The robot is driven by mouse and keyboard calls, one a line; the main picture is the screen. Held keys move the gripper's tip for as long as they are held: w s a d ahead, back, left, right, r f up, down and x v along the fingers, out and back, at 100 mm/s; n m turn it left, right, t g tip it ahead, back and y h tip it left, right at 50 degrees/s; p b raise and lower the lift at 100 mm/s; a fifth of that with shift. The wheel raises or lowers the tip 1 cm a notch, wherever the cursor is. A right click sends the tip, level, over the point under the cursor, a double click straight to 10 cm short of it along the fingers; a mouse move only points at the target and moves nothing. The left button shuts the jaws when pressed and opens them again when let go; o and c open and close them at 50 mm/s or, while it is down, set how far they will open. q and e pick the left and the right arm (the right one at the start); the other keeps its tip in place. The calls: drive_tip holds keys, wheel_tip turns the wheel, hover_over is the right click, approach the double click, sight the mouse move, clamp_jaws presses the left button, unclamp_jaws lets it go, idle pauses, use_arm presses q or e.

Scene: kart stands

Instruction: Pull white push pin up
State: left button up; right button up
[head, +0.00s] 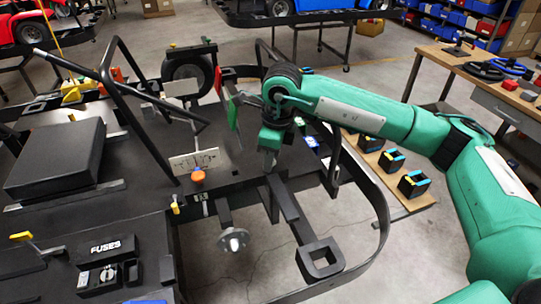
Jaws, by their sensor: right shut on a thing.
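My right gripper (269,163) points down at the inner edge of the kart's black frame, right of the orange knob. It is shut on a small part that its fingers almost wholly hide. I take this part to be the white push pin, but its colour and shape cannot be made out. The kart (240,187) is a black frame with a flat deck. My left gripper is not in view.
An orange knob (198,176) and a yellow-topped pin (175,205) stand left of the gripper. A black tubular bar (140,115) rises at left. A fuse box (107,265) sits at lower left. Black-and-yellow blocks (413,184) lie on a low wooden shelf at right.

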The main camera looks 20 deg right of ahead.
drive_tip(key=shift+r, duration=0.55)
drive_tip(key=o, duration=1)
